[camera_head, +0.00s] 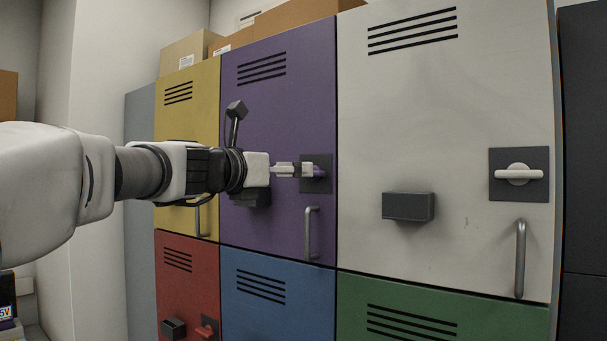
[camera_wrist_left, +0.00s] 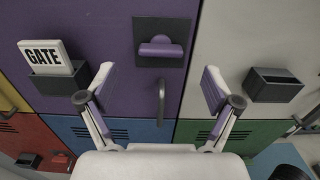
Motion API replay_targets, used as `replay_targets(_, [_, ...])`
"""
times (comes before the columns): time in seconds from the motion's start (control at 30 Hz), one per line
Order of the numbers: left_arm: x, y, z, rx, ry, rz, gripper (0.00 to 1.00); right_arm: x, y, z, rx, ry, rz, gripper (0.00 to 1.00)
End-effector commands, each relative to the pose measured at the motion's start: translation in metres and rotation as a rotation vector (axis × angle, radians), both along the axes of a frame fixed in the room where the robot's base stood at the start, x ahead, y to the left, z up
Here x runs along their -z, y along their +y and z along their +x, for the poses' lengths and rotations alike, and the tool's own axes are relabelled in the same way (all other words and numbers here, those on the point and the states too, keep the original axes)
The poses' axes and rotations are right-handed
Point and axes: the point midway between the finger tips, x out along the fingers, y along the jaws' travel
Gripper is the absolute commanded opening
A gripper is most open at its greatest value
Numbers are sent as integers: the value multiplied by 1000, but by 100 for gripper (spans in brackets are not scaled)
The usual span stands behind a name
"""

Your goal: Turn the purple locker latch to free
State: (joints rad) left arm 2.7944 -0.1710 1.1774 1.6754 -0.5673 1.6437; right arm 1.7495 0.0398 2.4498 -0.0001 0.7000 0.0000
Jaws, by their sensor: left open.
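The purple locker door (camera_head: 290,95) stands in the middle of the head view. Its purple latch (camera_head: 320,171) sits on a dark square plate, partly hidden by my left gripper (camera_head: 297,170). In the left wrist view the latch (camera_wrist_left: 160,46) is a purple bar lying horizontally on its dark plate (camera_wrist_left: 143,25). My left gripper (camera_wrist_left: 158,80) is open and empty, its fingers spread to either side below the latch in that view. No contact with the latch shows in the wrist view. My right gripper is in neither view.
A grey pull handle (camera_head: 311,232) is below the purple latch. A dark holder with a white GATE card (camera_wrist_left: 45,53) is to its left. The white locker (camera_head: 440,110) has a white horizontal latch (camera_head: 518,174) and a dark holder (camera_head: 408,206). Boxes (camera_head: 290,24) lie on top.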

Motion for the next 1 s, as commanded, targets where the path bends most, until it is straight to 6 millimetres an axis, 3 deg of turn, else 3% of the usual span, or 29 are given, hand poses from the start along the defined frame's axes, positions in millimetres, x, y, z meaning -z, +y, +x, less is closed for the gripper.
replay_targets(0.1, [-5,-14,20,-1,2,3,90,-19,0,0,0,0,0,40])
replay_targets(0.3, [-3,-32,46,-2,2,4,90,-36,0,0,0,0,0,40])
replay_targets(0.6, [2,-36,51,-3,1,4,90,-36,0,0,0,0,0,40])
replay_targets(0.77, [2,-36,51,-3,1,5,33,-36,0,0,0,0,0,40])
replay_targets(0.8, [2,-36,51,-3,1,5,29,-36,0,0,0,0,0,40])
replay_targets(1.0, [2,-36,51,-3,-1,8,30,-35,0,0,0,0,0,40])
